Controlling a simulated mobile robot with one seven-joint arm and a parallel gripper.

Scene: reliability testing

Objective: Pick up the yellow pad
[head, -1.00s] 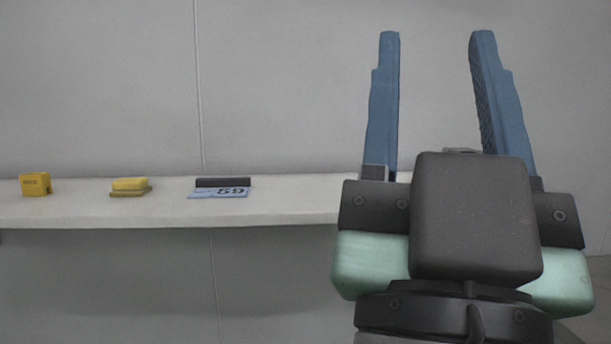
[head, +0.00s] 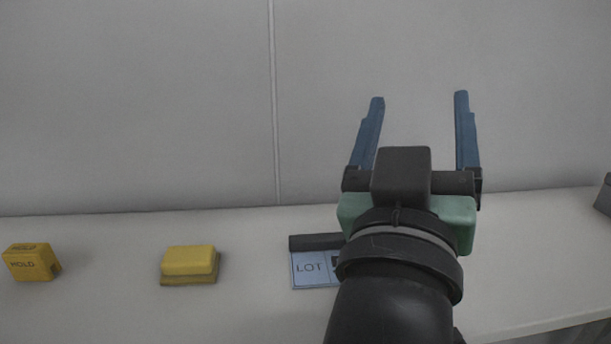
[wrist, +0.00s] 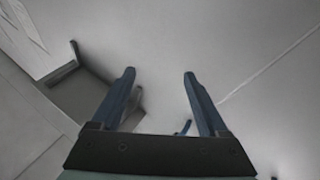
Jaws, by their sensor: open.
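The yellow pad (head: 189,262) lies on the white shelf (head: 110,310), left of the middle in the head view. It is a flat, rounded yellow block on a darker olive-yellow base. My gripper (head: 418,97) is raised in front of the wall, to the right of the pad and apart from it. Its two blue fingers are spread with nothing between them. The wrist view also shows the open fingers (wrist: 158,72), and the pad cannot be made out there.
A yellow block marked HOLD (head: 30,262) stands left of the pad. A blue LOT card (head: 310,270) with a dark bar (head: 315,241) lies right of it, partly hidden by my arm. A dark object (head: 604,196) sits at the far right. The shelf around the pad is clear.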

